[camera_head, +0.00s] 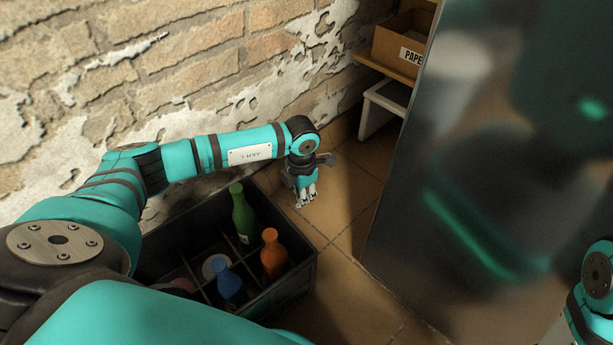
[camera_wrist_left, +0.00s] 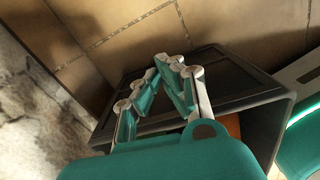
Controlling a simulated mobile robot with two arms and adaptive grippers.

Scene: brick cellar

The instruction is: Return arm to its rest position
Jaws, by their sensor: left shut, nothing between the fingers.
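My left arm (camera_head: 190,160) reaches across from the left, over the crate's far side. My left gripper (camera_head: 306,200) hangs down beyond the crate's far right corner, above the tiled floor. It is shut and empty. In the left wrist view the gripper (camera_wrist_left: 168,62) shows its fingertips together with nothing between them, with the crate behind. Part of my right arm (camera_head: 592,290) shows at the lower right edge of the head view. My right gripper is out of view.
The dark divided crate (camera_head: 300,290) holds a green bottle (camera_head: 242,215), an orange bottle (camera_head: 272,255) and a blue bottle (camera_head: 230,285). A brick wall (camera_head: 190,80) runs behind my arm. A large glossy panel (camera_head: 450,190) stands at right, beside a shelf with a cardboard box (camera_head: 398,45).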

